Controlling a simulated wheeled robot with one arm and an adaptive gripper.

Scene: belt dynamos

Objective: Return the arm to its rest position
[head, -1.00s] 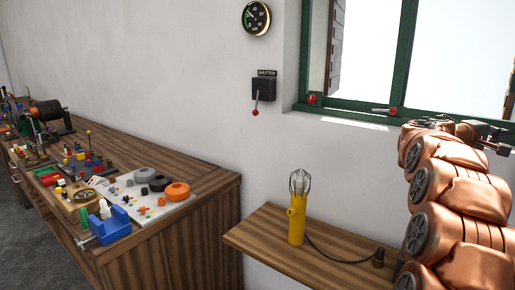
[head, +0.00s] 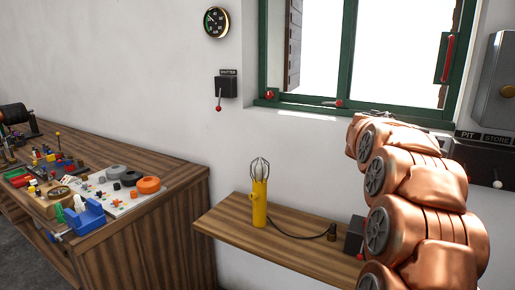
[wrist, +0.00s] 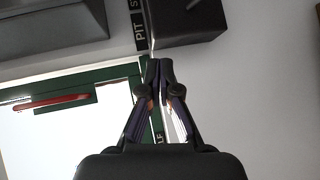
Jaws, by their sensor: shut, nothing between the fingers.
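My gripper (wrist: 159,72) shows in the wrist view with its two dark fingertips together and nothing between them. Behind the fingers are the wall, the green window frame (wrist: 112,101) and a dark box (wrist: 185,20) beside a "PIT" label. In the head view, my copper-coloured arm rises on the right in a curved stack of links. Its far end is near the window's lower edge, and the gripper is hidden there.
A wooden shelf (head: 222,222) holds a yellow caged lamp (head: 260,204) with a cable. A cluttered workbench (head: 185,190) stands left. A shutter lever box (head: 226,87), gauge (head: 216,22) and grey cabinet (head: 497,80) are on the wall.

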